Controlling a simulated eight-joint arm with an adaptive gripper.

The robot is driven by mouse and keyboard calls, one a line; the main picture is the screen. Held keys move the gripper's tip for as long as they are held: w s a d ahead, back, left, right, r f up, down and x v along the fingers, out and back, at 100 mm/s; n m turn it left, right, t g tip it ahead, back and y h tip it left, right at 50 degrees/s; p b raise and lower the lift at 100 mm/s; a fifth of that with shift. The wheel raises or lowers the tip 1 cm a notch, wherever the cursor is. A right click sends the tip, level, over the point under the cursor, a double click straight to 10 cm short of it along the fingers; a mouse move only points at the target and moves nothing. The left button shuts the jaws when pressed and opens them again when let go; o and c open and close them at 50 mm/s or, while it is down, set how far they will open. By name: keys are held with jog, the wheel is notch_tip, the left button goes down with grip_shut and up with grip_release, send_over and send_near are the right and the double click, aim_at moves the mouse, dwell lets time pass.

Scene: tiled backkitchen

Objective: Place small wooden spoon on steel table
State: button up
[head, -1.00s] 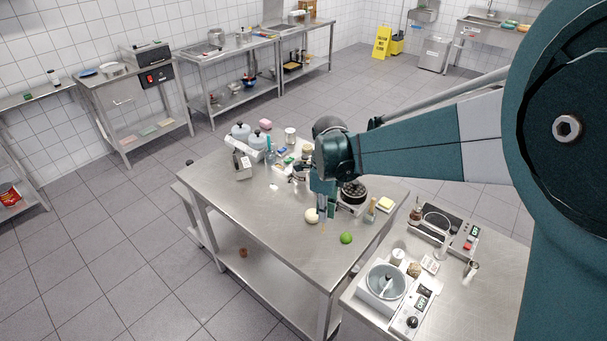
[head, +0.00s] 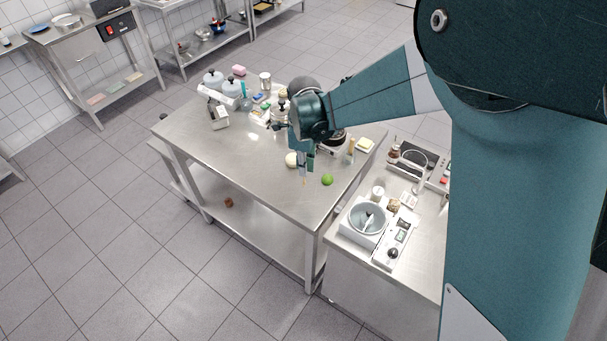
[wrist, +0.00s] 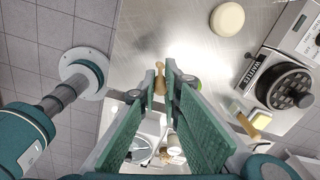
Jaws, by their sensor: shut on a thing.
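The small wooden spoon (wrist: 160,79) is pinched between the fingertips of my gripper (wrist: 163,92) in the wrist view. In the head view my gripper (head: 304,165) points down over the near right part of the steel table (head: 205,143). The spoon shows there only as a thin tan tip (head: 305,182) below the fingers. I cannot tell whether it touches the tabletop or hangs just above it.
A green lime (head: 327,179) lies just right of my gripper, a pale round item (head: 292,160) just left. A waffle maker (wrist: 285,88) stands close by. Jars and small goods crowd the far end. The table's left and front parts are clear.

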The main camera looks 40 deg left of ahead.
aim_at(304, 181)
dwell(0.3)
jog(key=shift+f, duration=2.1)
jog(key=shift+f, duration=0.2)
jog(key=o, duration=0.7)
jog(key=shift+r, duration=0.1)
jog(key=shift+c, duration=0.2)
jog(key=shift+r, duration=0.1)
jog(key=shift+r, duration=6.05)
